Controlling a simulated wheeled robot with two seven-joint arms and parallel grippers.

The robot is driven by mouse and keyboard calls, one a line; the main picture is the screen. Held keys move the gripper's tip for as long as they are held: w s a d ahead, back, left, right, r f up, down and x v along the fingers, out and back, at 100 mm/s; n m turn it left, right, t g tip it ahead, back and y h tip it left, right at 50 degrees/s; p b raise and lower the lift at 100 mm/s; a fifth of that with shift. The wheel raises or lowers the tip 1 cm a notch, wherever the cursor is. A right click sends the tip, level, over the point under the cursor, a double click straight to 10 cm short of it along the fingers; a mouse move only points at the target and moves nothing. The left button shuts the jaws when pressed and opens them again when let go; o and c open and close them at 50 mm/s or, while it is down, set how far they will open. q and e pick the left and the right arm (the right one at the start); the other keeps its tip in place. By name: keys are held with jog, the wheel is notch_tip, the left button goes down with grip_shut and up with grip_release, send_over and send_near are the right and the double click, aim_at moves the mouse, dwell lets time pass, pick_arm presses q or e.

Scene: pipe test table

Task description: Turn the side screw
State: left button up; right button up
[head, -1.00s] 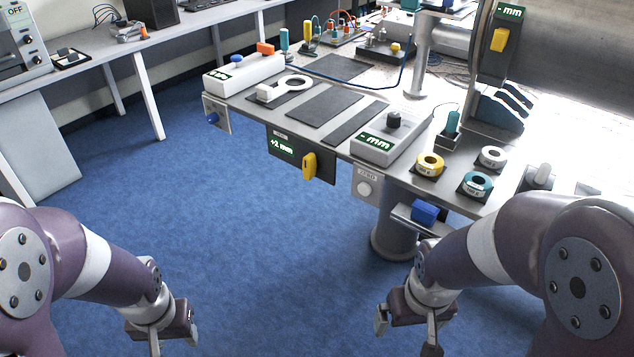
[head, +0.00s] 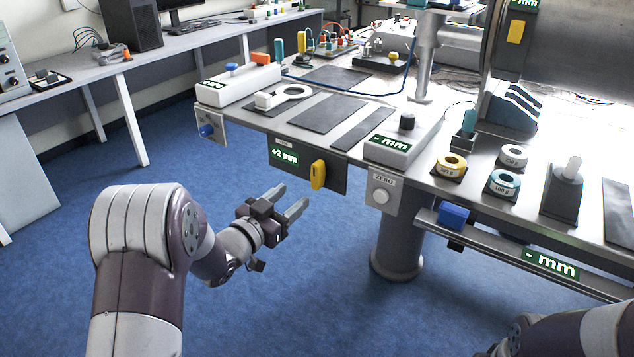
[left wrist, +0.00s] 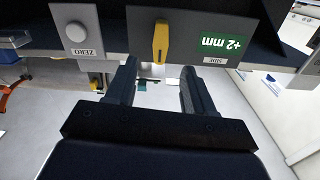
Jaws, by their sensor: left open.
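The side screw shows as a yellow knob (head: 318,174) on a dark panel (head: 290,163) at the table's front edge, beside a display reading "+2 mm". In the left wrist view the yellow knob (left wrist: 160,41) stands lengthwise beyond the fingertips, near the label "SIDE". My left gripper (head: 290,200) is open and empty, in front of and a little below and left of the knob, apart from it. In the left wrist view its two fingers (left wrist: 158,75) frame the area just below the knob. My right gripper is not seen; only part of my right arm shows at bottom right.
A ZERO button plate (head: 381,194) is right of the panel, and a plate with a blue knob (head: 207,130) is left. A blue block (head: 453,216) sits on a rail below the table. A thick table leg (head: 398,240) stands underneath. Blue floor in front is free.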

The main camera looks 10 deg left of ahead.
aim_at(314, 178)
pick_arm(q)
jog(key=x, duration=0.8)
jog(key=shift+w+d+b, duration=0.1)
jog(key=shift+w+b, duration=0.25)
jog(key=shift+b, duration=0.05)
jog(key=shift+f, duration=0.1)
grip_shut()
